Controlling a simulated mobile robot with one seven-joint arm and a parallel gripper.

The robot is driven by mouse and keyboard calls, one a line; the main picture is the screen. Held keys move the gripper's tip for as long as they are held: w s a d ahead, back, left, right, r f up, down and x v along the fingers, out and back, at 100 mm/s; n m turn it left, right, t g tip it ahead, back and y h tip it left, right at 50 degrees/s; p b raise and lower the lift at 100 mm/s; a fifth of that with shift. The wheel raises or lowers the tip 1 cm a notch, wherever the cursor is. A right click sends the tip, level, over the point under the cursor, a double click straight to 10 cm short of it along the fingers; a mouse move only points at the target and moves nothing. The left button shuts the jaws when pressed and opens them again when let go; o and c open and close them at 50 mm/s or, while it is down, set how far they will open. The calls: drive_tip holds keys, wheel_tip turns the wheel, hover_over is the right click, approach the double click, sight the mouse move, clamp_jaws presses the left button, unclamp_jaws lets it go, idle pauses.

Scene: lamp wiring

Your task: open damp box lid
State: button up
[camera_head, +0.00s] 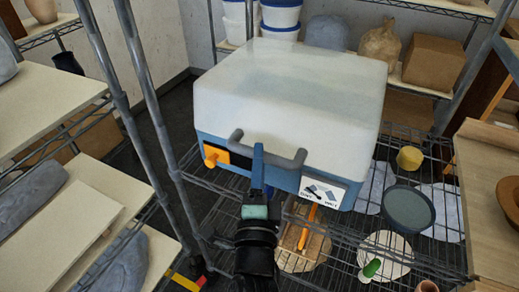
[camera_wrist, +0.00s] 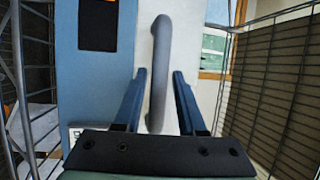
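The damp box has a pale translucent lid (camera_head: 295,90) over a blue body (camera_head: 280,178), and the lid looks shut. A grey bar handle (camera_head: 287,160) sticks out at the lid's front edge. An orange latch (camera_head: 215,156) is at the front left. My gripper (camera_head: 258,150) is at the handle. In the wrist view, my gripper (camera_wrist: 159,73) is open, with blue fingers on either side of the grey handle (camera_wrist: 159,55). A gap shows between the fingers and the bar; contact is not clear.
The box stands on a wire rack (camera_head: 390,255). Metal posts (camera_head: 150,110) stand close on the left. Shelves with pots and a cardboard box (camera_head: 433,62) are behind.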

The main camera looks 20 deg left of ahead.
drive_tip(key=shift+x, duration=1.05)
clamp_jaws()
drive_tip(key=shift+f, duration=0.1)
idle(0.6)
